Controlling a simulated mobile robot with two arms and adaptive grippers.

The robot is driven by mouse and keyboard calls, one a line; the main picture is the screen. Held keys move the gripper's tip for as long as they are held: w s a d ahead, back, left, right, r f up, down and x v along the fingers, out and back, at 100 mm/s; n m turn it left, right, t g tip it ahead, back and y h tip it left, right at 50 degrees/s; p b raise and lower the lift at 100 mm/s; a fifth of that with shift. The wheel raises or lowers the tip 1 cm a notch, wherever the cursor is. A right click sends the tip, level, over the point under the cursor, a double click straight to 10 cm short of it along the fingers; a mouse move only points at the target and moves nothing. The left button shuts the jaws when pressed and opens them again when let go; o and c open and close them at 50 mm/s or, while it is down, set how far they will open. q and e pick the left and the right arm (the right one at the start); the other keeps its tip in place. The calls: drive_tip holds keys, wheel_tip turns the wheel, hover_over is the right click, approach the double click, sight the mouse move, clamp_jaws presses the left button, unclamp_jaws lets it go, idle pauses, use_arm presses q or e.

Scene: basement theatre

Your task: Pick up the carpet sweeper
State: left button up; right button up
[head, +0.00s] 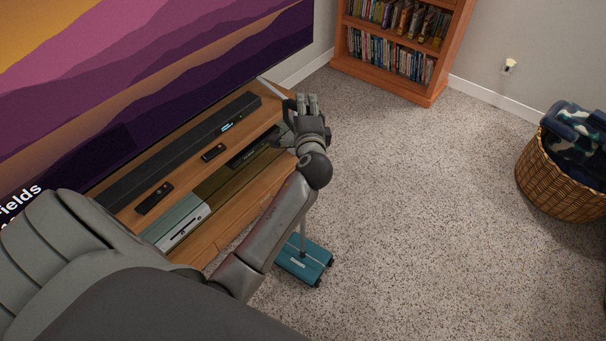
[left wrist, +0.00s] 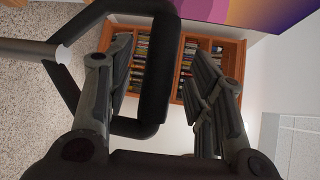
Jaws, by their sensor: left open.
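The carpet sweeper has a teal head (head: 304,262) on the carpet by the media console's front. Its thin grey pole (head: 303,236) rises behind my left arm, which hides much of it. In the left wrist view the pole (left wrist: 28,49) comes in from the left and joins a black loop handle (left wrist: 162,75). My left gripper (head: 307,104) is open at the handle's height. One side of the loop lies between its spread fingers, and one finger shows within the loop's outline. I cannot tell whether they touch. My right gripper is not in view.
The wooden console (head: 232,222) with a soundbar (head: 190,145), remotes and game boxes stands left under a large television (head: 150,60). A bookcase (head: 385,75) is at the back. A wicker basket (head: 556,185) stands right. The carpet between is clear.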

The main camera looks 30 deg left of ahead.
use_arm(q)
drive_tip(key=shift+w+a+f, duration=0.2)
drive_tip(key=shift+w+a, duration=0.2)
drive_tip(key=shift+w, duration=0.15)
drive_tip(key=shift+s, duration=0.1)
drive_tip(key=shift+c, duration=0.8)
clamp_jaws()
